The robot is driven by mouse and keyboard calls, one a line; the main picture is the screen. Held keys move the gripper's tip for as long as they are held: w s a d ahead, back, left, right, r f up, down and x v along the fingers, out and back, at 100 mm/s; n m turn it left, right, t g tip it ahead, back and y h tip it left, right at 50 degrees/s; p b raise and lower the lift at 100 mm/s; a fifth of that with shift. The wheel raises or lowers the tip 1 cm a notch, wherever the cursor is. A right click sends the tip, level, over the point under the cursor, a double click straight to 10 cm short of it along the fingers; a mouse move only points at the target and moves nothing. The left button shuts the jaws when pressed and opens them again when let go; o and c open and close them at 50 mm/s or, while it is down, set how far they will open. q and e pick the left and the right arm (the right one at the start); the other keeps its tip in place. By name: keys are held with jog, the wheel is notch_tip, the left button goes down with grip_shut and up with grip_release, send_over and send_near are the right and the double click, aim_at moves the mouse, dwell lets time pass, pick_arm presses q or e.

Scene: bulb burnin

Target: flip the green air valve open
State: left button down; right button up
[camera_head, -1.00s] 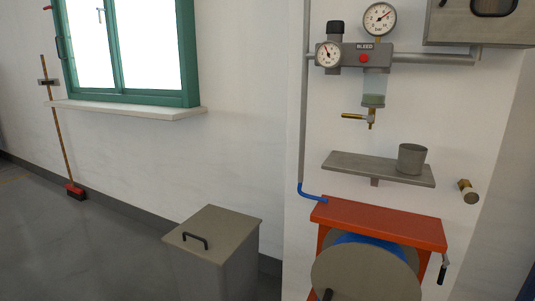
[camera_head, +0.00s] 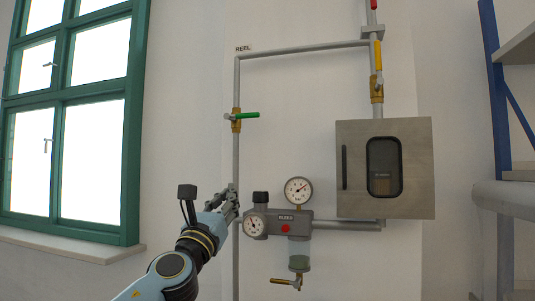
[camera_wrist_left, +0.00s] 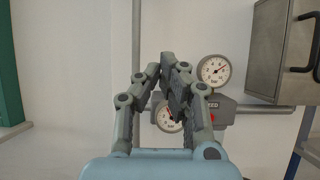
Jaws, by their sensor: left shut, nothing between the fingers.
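The green air valve (camera_head: 242,116) is a brass body on the vertical grey pipe with a green lever sticking out to the right, roughly level and across the pipe. My left gripper (camera_head: 233,192) is below the valve, in front of the pipe beside the gauge unit, and apart from the valve. In the left wrist view my left gripper (camera_wrist_left: 172,66) has its fingers together with nothing between them. The green valve does not show in the left wrist view. My right gripper is not in view.
A grey regulator unit (camera_head: 299,228) with gauges is just right of my left gripper. A grey metal box (camera_head: 414,152) is farther right. A yellow-handled valve (camera_head: 378,57) is upper right. The green-framed window (camera_head: 132,130) is at left. The wall around the green lever is clear.

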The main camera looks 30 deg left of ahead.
aim_at(244, 117)
pick_arm(q)
notch_tip(244, 117, up, 6)
jog(key=t+p, duration=0.1)
jog(key=shift+w+r, duration=0.2)
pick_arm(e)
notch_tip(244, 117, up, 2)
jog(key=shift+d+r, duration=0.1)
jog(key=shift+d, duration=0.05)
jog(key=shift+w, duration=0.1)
pick_arm(q)
jog(key=s+r+p+x, duration=0.1)
jog(key=p+x, duration=0.3)
jog(key=x, duration=0.9)
jog(key=shift+s+d+r+p, duration=0.2)
jog(key=shift+s+r+p, duration=0.15)
jog(key=shift+r, duration=0.3)
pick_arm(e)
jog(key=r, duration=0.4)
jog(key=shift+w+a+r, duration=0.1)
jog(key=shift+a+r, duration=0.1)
pick_arm(q)
jog(key=shift+d+r+n+y, duration=0.15)
jog(key=shift+n+y, duration=0.35)
jog(key=shift+n, duration=0.1)
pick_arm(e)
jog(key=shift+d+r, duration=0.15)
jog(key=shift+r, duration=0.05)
